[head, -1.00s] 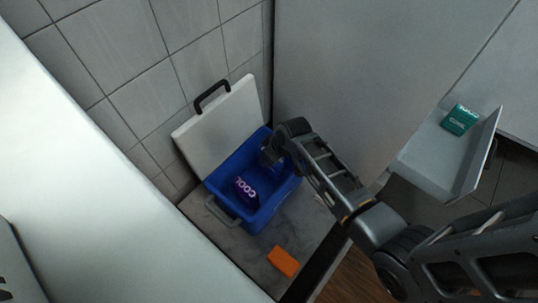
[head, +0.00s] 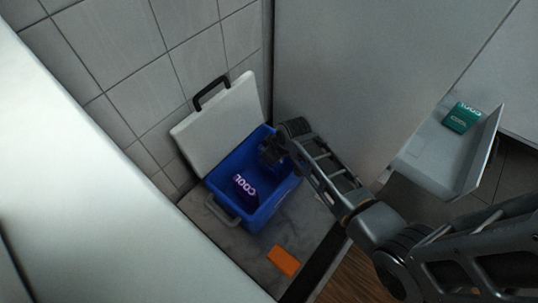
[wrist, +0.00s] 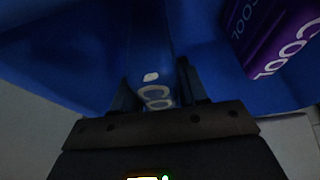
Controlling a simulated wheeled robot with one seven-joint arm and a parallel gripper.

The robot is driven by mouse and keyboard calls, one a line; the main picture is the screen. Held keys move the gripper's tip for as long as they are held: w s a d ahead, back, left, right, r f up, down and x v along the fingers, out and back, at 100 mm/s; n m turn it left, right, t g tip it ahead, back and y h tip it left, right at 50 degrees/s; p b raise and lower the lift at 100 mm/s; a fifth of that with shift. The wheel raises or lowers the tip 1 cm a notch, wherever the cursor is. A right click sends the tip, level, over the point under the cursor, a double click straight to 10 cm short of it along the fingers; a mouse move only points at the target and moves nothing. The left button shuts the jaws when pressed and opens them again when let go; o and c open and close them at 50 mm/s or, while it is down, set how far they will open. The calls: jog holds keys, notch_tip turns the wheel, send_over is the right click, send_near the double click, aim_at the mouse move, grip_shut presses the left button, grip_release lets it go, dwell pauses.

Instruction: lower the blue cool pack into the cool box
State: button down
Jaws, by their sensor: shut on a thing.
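The blue cool box (head: 268,208) stands with its white lid (head: 222,125) open against the tiled wall. My gripper (head: 272,155) is pointed down into the right-hand part of the box. In the wrist view the gripper (wrist: 157,92) is shut on the blue cool pack (wrist: 150,55), which stands on edge between the fingers with pale lettering showing. The pack's lower end blends into the blue box, so I cannot tell whether it touches the floor. In the head view my gripper mostly hides it.
A purple cool pack (head: 244,187) lies in the box, left of my gripper; it also shows in the wrist view (wrist: 272,38). An orange block (head: 283,261) lies on the grey surface in front. A teal pack (head: 461,118) rests in a white tray (head: 440,160) at the right.

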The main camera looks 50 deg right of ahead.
jog(key=shift+f+b, duration=0.6)
jog(key=shift+f, duration=0.3)
dwell(0.5)
jog(key=c, duration=0.5)
grip_release()
jog(key=p+v, duration=0.4)
jog(key=v, duration=0.3)
jog(key=shift+s+r, duration=0.2)
jog(key=shift+r, duration=0.15)
